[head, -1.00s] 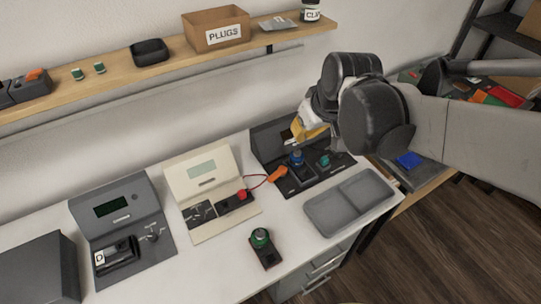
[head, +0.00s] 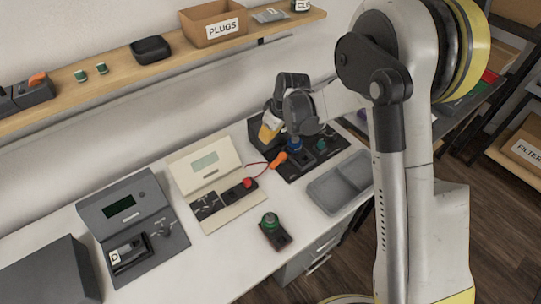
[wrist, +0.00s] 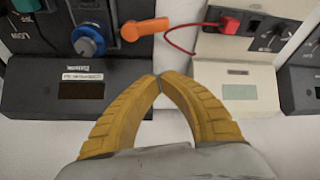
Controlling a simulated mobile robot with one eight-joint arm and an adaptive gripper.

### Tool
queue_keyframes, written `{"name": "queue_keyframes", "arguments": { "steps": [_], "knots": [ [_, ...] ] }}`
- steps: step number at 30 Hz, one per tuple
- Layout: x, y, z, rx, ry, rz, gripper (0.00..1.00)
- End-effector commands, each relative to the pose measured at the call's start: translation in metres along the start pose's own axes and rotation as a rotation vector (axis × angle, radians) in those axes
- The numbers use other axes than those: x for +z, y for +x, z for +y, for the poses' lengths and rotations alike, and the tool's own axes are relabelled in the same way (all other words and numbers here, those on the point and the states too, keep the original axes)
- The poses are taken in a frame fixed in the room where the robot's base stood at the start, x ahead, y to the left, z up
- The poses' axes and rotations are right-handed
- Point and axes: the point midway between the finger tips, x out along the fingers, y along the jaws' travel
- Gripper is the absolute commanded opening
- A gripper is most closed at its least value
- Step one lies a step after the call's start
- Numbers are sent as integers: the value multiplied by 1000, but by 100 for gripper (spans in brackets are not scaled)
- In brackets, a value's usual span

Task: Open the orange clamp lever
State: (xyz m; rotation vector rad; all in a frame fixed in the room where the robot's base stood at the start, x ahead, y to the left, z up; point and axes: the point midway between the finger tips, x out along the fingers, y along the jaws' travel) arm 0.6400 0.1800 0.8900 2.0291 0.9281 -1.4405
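The orange clamp lever (head: 278,160) sticks out at the left edge of the dark device (head: 312,163). In the wrist view the orange lever (wrist: 144,30) lies beside the blue knob (wrist: 88,42), its round end pointing toward that knob. My gripper (head: 268,134) is over the back of the dark device, behind the lever. In the wrist view my gripper (wrist: 158,77) has its yellow fingertips together with nothing between them. The tips appear below the lever in that picture, apart from it. Their height above the bench is hard to tell.
The cream device (head: 208,165), with a red plug (head: 248,183) and red cable, stands close left of the lever. A grey tray (head: 330,193) lies in front of the dark device. A green-topped block (head: 272,232) stands at the front. Bare white bench lies around it.

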Motion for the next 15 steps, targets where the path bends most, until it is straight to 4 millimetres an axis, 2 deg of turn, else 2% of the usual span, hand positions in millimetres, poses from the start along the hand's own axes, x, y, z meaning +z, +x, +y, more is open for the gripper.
{"name": "queue_keyframes", "arguments": {
  "steps": [8,11,15],
  "knots": [
    [0,1,0,1,1,0,0],
    [0,9,0,1,1,0,0],
    [1,32,0,1,0,0,0]
  ]
}}
